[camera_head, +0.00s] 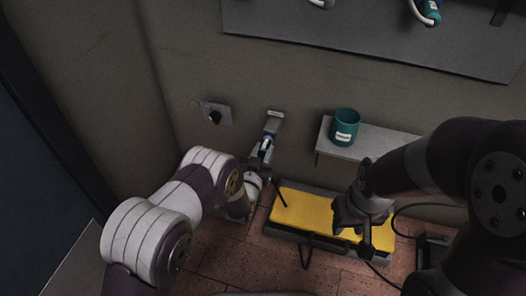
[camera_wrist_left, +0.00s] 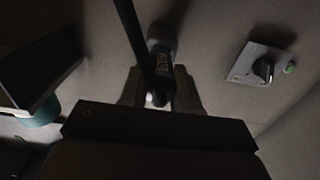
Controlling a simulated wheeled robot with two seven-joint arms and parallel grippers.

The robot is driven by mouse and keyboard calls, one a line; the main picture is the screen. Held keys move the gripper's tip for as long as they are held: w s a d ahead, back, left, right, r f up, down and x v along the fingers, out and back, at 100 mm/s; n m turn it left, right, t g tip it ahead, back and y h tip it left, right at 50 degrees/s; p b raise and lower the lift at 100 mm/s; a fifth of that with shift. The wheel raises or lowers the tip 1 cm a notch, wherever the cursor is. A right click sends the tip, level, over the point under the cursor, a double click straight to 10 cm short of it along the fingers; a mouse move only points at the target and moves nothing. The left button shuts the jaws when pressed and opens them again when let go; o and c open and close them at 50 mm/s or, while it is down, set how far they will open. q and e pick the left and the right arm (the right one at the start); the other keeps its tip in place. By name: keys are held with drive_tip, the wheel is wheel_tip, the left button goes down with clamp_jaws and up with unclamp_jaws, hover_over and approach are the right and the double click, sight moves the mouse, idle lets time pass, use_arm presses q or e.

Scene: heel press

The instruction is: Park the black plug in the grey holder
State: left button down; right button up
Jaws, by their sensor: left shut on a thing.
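My left gripper (camera_head: 265,150) is up at the wall at the lower end of a small grey piece with a pale top, which looks like the grey holder (camera_head: 273,116). In the left wrist view its fingers (camera_wrist_left: 160,95) are shut around the lower end of a dark part. A dark labelled body (camera_wrist_left: 163,58), probably the black plug, shows just beyond the fingers, with a thin black bar crossing beside it. I cannot tell whether plug and holder touch. My right gripper (camera_head: 360,225) is low over the yellow pad; its fingers are too dark to read.
A grey plate with a black knob (camera_head: 215,117) and green button is on the wall to the left. A teal cup (camera_head: 345,126) stands on a shelf (camera_head: 375,143) to the right. The yellow-topped unit (camera_head: 300,208) fills the floor below. Black cables run at lower right.

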use_arm(q)
drive_tip(key=shift+w+d+b, duration=0.2)
drive_tip(key=shift+w+b, duration=0.2)
drive_tip(key=shift+w, duration=0.2)
drive_tip(key=c, duration=0.7)
unclamp_jaws()
drive_tip(key=shift+c, duration=0.2)
